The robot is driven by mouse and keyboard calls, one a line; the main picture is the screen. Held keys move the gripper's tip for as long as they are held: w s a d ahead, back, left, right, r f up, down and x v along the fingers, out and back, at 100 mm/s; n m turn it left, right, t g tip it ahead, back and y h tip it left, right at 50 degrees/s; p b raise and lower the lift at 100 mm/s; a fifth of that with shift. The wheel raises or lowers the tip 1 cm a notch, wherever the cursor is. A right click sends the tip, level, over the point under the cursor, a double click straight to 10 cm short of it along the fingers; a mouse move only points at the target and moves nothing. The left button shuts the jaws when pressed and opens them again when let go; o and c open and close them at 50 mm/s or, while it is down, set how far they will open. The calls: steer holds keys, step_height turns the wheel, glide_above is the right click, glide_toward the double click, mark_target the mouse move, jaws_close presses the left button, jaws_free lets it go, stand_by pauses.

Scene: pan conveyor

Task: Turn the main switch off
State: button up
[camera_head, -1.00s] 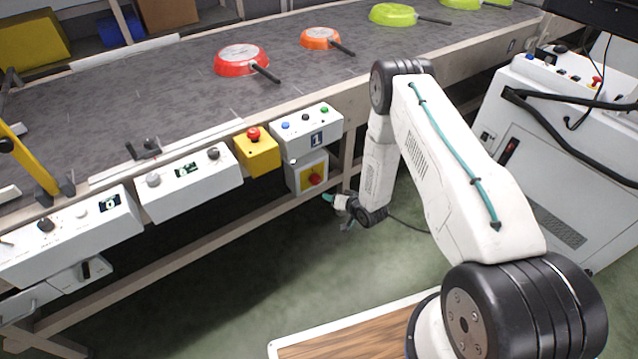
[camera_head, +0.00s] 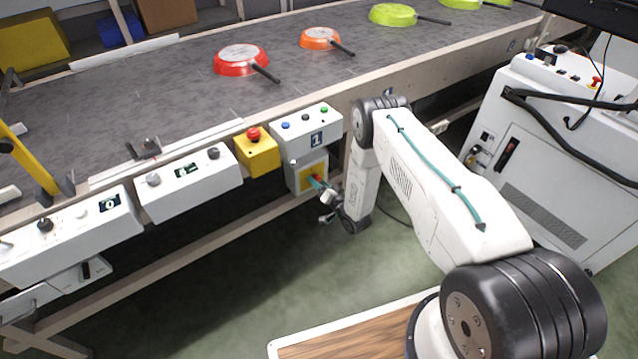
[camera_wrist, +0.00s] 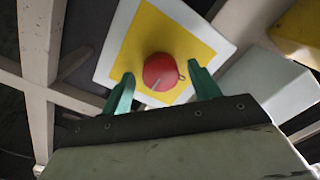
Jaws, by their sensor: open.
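The main switch is a red rotary knob (camera_wrist: 161,72) on a yellow plate (camera_wrist: 144,37) with a white surround. In the head view the yellow plate (camera_head: 307,178) is on the white box below the panel marked 1, and the knob is partly covered by my gripper. My gripper (camera_head: 322,187) is at the front of this box. In the wrist view my gripper (camera_wrist: 164,88) is open, with one green finger on each side of the knob's lower part. I cannot tell whether the fingers touch the knob.
A yellow box with a red emergency button (camera_head: 253,134) and a white panel with coloured buttons (camera_head: 305,127) sit just above. Red (camera_head: 241,61) and orange (camera_head: 320,39) pans lie on the conveyor. A white control cabinet (camera_head: 545,150) stands at right.

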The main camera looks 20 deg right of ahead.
steer(key=shift+w, duration=0.2)
steer(key=c, duration=1)
steer(key=shift+o, duration=0.2)
steer(key=shift+n, duration=0.4)
steer(key=shift+s+n+h, duration=0.1)
steer(key=shift+n+h, duration=0.3)
steer(key=shift+n, duration=7.2)
